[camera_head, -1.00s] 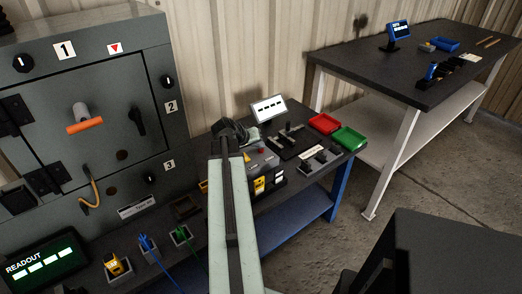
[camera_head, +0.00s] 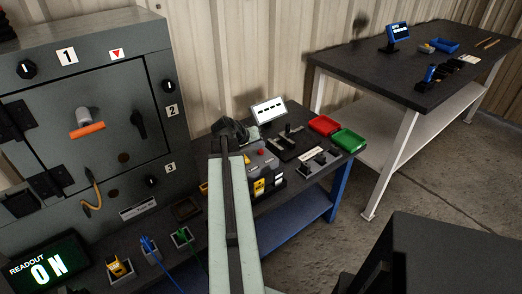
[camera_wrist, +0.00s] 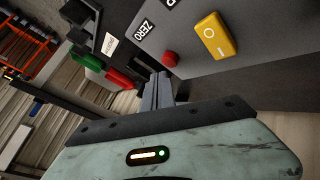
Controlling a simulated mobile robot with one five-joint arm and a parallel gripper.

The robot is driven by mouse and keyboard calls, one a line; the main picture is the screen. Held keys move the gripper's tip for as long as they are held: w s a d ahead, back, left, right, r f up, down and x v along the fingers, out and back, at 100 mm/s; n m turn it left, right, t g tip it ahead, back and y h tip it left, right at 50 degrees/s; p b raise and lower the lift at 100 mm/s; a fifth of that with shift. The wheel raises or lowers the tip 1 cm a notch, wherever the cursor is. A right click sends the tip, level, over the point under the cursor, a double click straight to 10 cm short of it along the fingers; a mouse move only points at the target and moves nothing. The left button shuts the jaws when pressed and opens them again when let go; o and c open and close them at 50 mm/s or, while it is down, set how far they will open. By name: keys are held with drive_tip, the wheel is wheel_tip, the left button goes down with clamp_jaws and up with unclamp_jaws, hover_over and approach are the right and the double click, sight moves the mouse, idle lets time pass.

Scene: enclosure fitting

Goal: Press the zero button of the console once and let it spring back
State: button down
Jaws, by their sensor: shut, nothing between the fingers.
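The console (camera_head: 266,166) is a grey box on the dark bench, partly hidden behind my arm in the head view. In the wrist view its face (camera_wrist: 265,45) carries a ZERO label (camera_wrist: 147,27), a small red button (camera_wrist: 171,59) near that label, and a yellow rocker switch (camera_wrist: 213,36) marked O and I. The red button also shows in the head view (camera_head: 261,152). My gripper (camera_wrist: 160,82) is shut and empty. Its fingertips appear just beside the red button in the wrist view; I cannot tell the gap in depth. The button looks raised.
A grey cabinet (camera_head: 60,130) stands at left. A small white display (camera_head: 268,111) stands behind the console. Red (camera_head: 324,125) and green (camera_head: 348,141) trays lie right of it. A second table (camera_head: 430,70) stands at back right.

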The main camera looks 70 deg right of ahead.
sight(259, 152)
wheel_tip(259, 152, up, 5)
drive_tip(key=p, duration=0.5)
idle(0.8)
